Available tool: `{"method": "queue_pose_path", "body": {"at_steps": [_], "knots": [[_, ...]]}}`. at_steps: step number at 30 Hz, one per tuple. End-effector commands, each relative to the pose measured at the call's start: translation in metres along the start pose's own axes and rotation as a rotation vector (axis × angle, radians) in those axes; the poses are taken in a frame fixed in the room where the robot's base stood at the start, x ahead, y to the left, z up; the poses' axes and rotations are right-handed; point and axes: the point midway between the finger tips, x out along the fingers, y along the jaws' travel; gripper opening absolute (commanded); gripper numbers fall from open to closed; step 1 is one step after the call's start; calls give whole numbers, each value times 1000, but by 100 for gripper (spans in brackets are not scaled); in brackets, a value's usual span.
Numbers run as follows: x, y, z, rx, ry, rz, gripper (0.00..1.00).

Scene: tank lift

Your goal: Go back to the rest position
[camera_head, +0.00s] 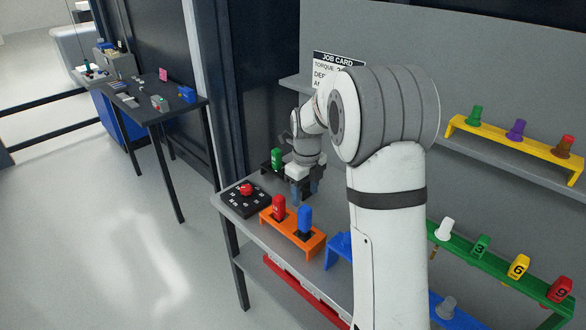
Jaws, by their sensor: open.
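My gripper (301,188) points down over the grey workbench (230,210), at the end of my white arm. It looks empty, with its dark fingers apart just above the bench top. It is beyond the orange rack (309,240) and right of a black square pad with a red knob (246,189). My arm hides part of the bench and the wall behind it.
The orange rack holds a red piece (279,207) and a blue piece (305,220). A green piece (276,158) stands behind the pad. A green rack (500,272) and a yellow rack (500,138) are at right. A dark table (150,112) stands at left; floor between is clear.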

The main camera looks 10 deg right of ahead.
Motion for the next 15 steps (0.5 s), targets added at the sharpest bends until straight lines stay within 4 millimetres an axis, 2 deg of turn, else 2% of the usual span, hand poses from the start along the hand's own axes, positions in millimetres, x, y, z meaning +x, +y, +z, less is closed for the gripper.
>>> {"method": "queue_pose_path", "body": {"at_steps": [4,7,11,15], "knots": [[-5,3,-3,-36,-4,-3,56],[-19,10,-13,-156,-16,-14,56],[-47,29,-38,-436,-38,-44,56],[-72,54,-71,-790,-51,-87,56]]}}
